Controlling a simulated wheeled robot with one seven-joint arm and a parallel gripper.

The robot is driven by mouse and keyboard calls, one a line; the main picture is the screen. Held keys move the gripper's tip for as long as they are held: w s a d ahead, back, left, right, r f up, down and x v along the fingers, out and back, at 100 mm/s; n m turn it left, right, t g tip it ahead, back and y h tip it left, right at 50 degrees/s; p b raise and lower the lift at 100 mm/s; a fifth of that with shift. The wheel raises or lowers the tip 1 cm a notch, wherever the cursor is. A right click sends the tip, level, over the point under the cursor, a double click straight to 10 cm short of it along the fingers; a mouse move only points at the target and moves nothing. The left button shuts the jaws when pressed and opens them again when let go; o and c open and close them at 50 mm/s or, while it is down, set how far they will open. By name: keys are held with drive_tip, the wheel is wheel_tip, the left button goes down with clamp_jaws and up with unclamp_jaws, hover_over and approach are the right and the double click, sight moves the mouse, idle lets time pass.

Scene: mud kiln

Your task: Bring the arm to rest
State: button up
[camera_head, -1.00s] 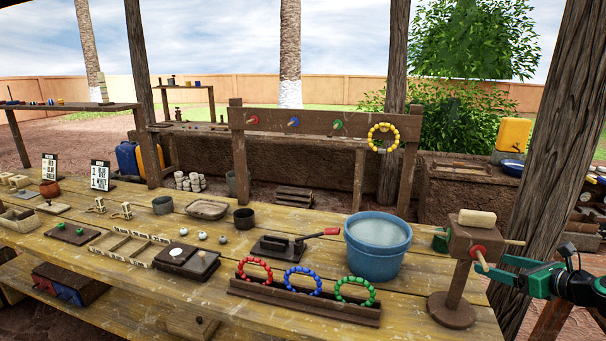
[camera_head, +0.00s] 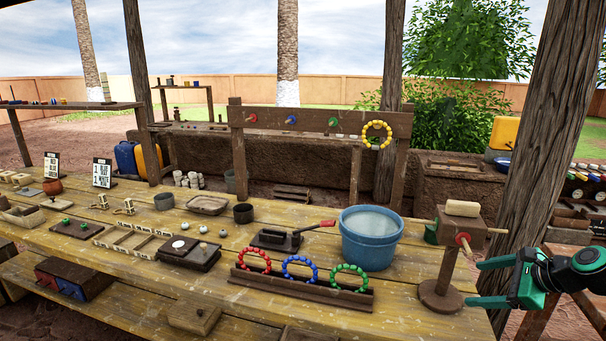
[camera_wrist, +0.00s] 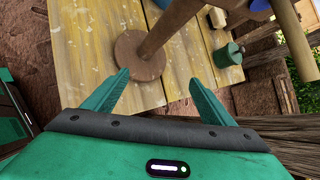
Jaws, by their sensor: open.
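My gripper (camera_head: 482,283) is at the right edge of the workbench (camera_head: 120,252) in the head view, its two green fingers apart with nothing between them. It points left toward the wooden post stand (camera_head: 449,270) with a round base, and is apart from it. In the wrist view the open fingers of my gripper (camera_wrist: 158,95) frame the bench edge, and the stand's round base (camera_wrist: 136,58) lies beyond them.
A blue bucket (camera_head: 368,250) stands left of the stand. A rack (camera_head: 300,288) holds red, blue and green bead rings. A yellow bead ring (camera_head: 377,135) hangs on the back beam (camera_head: 270,118). A thick post (camera_head: 545,130) rises behind my arm.

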drive_tip(key=s+a+r+n+g+h, duration=0.1)
drive_tip(key=s+r+n+g, duration=0.1)
drive_tip(key=s+n, duration=0.4)
drive_tip(key=s+a+r+n+g+h, duration=0.1)
drive_tip(key=s+n, duration=0.4)
drive_tip(key=s, duration=0.8)
drive_tip(key=s+a+r+n+g+h, duration=0.2)
drive_tip(key=s+r+n+g, duration=0.3)
drive_tip(key=s, duration=0.5)
drive_tip(key=shift+s+a+n, duration=0.15)
drive_tip(key=shift+a+n, duration=0.2)
drive_tip(key=shift+n, duration=0.45)
